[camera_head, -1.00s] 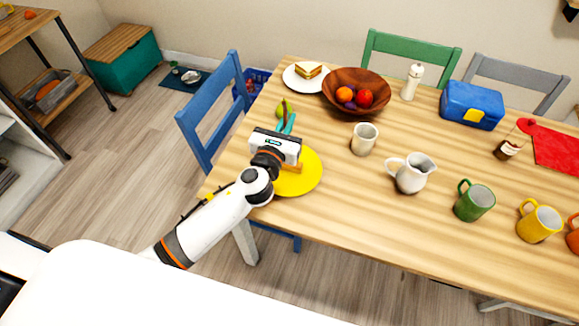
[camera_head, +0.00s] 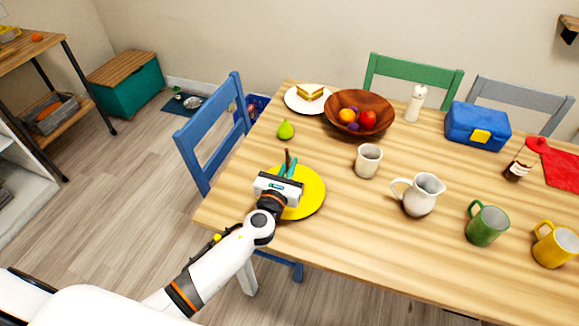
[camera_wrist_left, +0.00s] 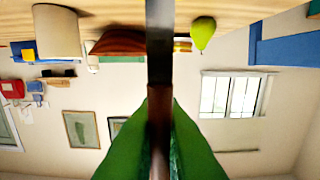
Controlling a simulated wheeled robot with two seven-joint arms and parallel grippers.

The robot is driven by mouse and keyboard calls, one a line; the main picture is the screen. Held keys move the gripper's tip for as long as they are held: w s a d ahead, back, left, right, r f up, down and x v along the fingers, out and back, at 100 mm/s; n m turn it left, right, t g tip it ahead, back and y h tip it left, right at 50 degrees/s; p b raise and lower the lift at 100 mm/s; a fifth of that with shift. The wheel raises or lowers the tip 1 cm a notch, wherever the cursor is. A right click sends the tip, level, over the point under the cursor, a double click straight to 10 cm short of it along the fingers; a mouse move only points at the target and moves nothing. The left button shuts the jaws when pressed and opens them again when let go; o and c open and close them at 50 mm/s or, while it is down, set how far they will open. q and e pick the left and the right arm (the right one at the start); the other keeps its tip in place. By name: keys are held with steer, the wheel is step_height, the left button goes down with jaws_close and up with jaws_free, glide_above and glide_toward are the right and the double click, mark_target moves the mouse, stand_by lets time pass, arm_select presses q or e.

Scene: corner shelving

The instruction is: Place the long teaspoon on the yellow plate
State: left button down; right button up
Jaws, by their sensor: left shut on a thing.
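The yellow plate (camera_head: 314,198) lies flat at the near left corner of the table, partly hidden by my left gripper. My left gripper (camera_head: 289,166), with teal fingers, is over the plate's left and far part. It is shut on a thin, dark brown, long item that looks like the long teaspoon (camera_head: 287,156). In the left wrist view the teaspoon (camera_wrist_left: 159,50) runs out between the green fingers (camera_wrist_left: 160,125), dark grey at its far part and brown nearer. I cannot tell whether it touches the plate. My right gripper is not in view.
A green pear (camera_head: 285,130) sits beyond the plate. A white cup (camera_head: 368,161) and white jug (camera_head: 418,196) stand to its right. A wooden fruit bowl (camera_head: 372,104) and a sandwich plate (camera_head: 294,103) are at the back. A blue chair (camera_head: 203,150) stands at left.

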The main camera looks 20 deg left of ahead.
arm_select(q)
steer(key=shift+f, duration=0.1)
steer(key=c, duration=1.5)
jaws_free()
steer(key=shift+c, duration=0.2)
steer(key=s+b, duration=0.1)
steer(key=s, duration=1.1)
steer(key=shift+a, duration=0.15)
